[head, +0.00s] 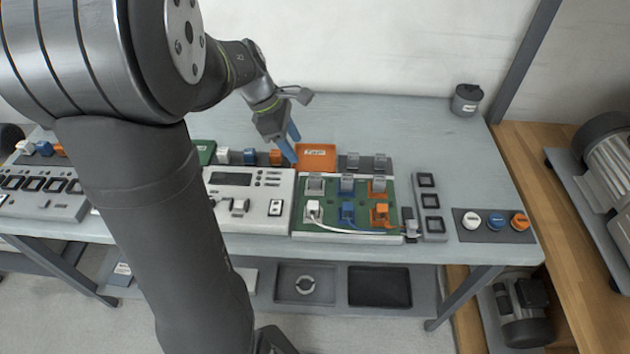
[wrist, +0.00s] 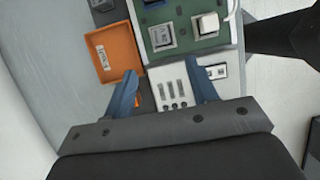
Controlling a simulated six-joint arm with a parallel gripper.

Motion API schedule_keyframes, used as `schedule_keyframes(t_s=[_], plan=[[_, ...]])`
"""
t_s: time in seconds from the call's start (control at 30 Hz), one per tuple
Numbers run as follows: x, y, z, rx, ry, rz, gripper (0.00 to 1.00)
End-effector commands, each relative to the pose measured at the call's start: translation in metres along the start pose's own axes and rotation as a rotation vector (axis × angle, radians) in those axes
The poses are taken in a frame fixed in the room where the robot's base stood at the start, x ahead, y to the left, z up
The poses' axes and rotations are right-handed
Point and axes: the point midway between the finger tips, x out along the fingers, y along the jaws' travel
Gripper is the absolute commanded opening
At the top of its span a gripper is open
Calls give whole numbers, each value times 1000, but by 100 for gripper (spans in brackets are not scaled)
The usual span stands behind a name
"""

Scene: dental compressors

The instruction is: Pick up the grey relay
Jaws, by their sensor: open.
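My gripper (head: 292,148) is open and empty, pointing down above the table left of the orange tray (head: 316,155). In the wrist view my gripper's (wrist: 163,86) blue fingers are spread apart with nothing held.
White, blue and orange blocks (head: 250,156) stand in a row behind the white instrument panel (head: 250,205). White, blue and orange plugs sit at the board's front with cables. A grey switch strip (head: 430,208) is right of the board. The table's back right is clear except for a dark canister (head: 467,99).

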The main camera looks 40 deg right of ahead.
Motion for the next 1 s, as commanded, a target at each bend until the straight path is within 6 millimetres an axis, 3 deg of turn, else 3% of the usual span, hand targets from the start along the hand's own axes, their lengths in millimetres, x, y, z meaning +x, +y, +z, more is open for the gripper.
schedule_keyframes(t_s=[0.1,0.23,0.53,0.8,1.0], plan=[[27,-1,0,-1,-1,-5,53],[49,0,0,-1,0,-3,53],[73,-1,1,0,-1,-2,53],[110,-4,4,-1,-1,-2,53],[116,-3,4,-1,0,1,53]])
